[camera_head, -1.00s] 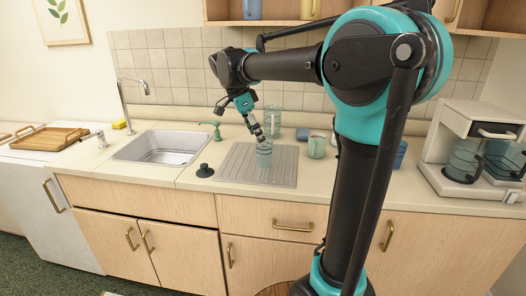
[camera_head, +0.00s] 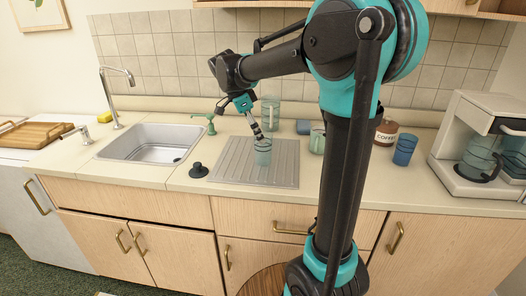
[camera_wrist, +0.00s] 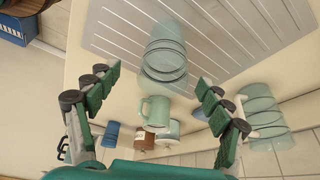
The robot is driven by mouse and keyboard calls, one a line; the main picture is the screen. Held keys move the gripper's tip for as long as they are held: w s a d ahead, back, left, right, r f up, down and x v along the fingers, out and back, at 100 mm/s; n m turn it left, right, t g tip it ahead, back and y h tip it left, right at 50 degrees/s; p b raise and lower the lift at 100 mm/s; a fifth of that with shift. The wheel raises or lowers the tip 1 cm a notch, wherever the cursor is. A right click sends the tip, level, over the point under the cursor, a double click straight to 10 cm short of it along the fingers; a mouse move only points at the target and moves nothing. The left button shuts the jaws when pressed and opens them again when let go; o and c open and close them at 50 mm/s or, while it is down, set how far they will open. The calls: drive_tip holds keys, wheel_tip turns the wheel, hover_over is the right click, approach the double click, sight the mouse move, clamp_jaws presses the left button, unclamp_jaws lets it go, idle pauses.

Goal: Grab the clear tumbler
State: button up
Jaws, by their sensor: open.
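The clear tumbler (camera_head: 263,152) stands on the grey ridged drainboard (camera_head: 228,172) right of the sink. It has dark rings around it. In the wrist view the tumbler (camera_wrist: 165,58) is ahead of my gripper, roughly centred between the fingers and beyond their tips. My gripper (camera_head: 257,130) points down from above the drainboard, with its fingertips by the tumbler's top in the head view. In the wrist view my gripper (camera_wrist: 160,85) has its green-padded fingers spread wide with nothing held. I cannot tell from the head view whether a finger touches the tumbler.
Behind stand a clear ringed pitcher (camera_head: 270,113), a pale green mug (camera_head: 317,142) and a blue item (camera_head: 303,127). Right are a coffee canister (camera_head: 386,133), a blue cup (camera_head: 404,149) and a coffee maker (camera_head: 480,145). A black stopper (camera_head: 198,170) lies left, near the sink (camera_head: 150,144).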

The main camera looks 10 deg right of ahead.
sight(267, 150)
drive_tip(key=x, duration=0.4)
drive_tip(key=shift+w+x, duration=0.15)
drive_tip(key=shift+x, duration=1.2)
drive_tip(key=shift+w+x, duration=0.2)
drive_tip(key=shift+x, duration=1.2)
drive_tip(key=shift+d, duration=0.1)
drive_tip(key=shift+c, duration=0.3)
drive_tip(key=shift+r, duration=0.1)
drive_tip(key=c, duration=1.5)
